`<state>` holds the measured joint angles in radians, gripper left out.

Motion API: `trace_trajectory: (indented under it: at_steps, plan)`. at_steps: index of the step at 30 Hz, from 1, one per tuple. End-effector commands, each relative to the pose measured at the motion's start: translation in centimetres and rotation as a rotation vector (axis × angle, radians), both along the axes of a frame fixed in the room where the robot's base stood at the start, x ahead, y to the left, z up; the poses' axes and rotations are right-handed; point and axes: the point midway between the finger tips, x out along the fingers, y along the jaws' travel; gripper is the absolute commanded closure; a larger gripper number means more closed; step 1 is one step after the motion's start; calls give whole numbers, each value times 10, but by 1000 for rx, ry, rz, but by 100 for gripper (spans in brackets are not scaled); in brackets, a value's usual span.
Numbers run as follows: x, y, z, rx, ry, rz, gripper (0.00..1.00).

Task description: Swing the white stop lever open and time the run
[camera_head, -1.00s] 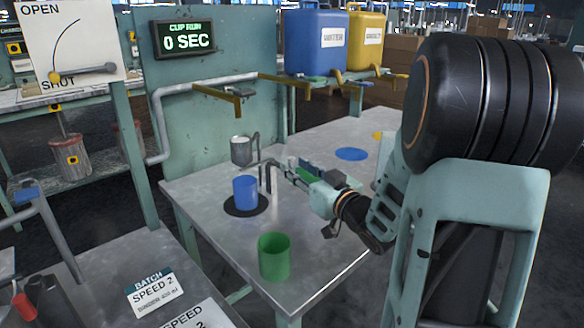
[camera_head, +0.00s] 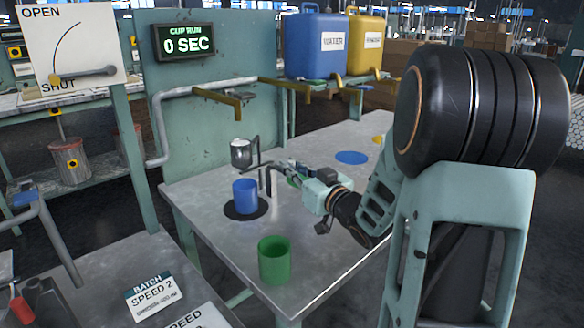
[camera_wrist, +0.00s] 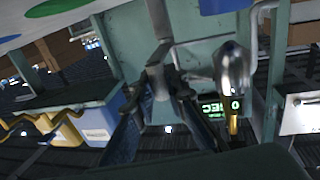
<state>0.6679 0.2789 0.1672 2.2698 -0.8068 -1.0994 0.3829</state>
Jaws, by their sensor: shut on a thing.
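A metal cup (camera_head: 241,154) hangs on a dark stand at the left of the table, with a pale patch at its top. A blue beaker (camera_head: 245,196) stands below it on a black round mat (camera_head: 262,207). My gripper (camera_head: 274,166) reaches in from the right, level with the gap between cup and beaker. It is shut on the stop lever, which is mostly hidden and small here. In the wrist view my fingers (camera_wrist: 165,95) are close around a thin grey piece, and the shiny cup (camera_wrist: 234,70) is just right of them. The timer (camera_head: 184,41) reads 0 SEC.
A green beaker (camera_head: 273,260) stands near the table's front edge. Blue (camera_head: 316,42) and yellow (camera_head: 364,42) canisters sit on a shelf behind. A sign (camera_head: 70,50) marks OPEN above and SHUT below.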

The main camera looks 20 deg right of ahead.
Motion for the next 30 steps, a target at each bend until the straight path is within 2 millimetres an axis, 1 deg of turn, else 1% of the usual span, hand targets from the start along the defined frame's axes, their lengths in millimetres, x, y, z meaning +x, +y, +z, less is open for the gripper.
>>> trace_trajectory:
  at_steps: [8, 14, 20, 30]
  plan:
    - [0, -1, 0, 0, 1, 7, 100]
    - [2, -6, 2, 1, 1, 55, 100]
    - [7, -15, 3, 2, 2, 165, 100]
    - [17, -28, 2, 1, 2, 425, 100]
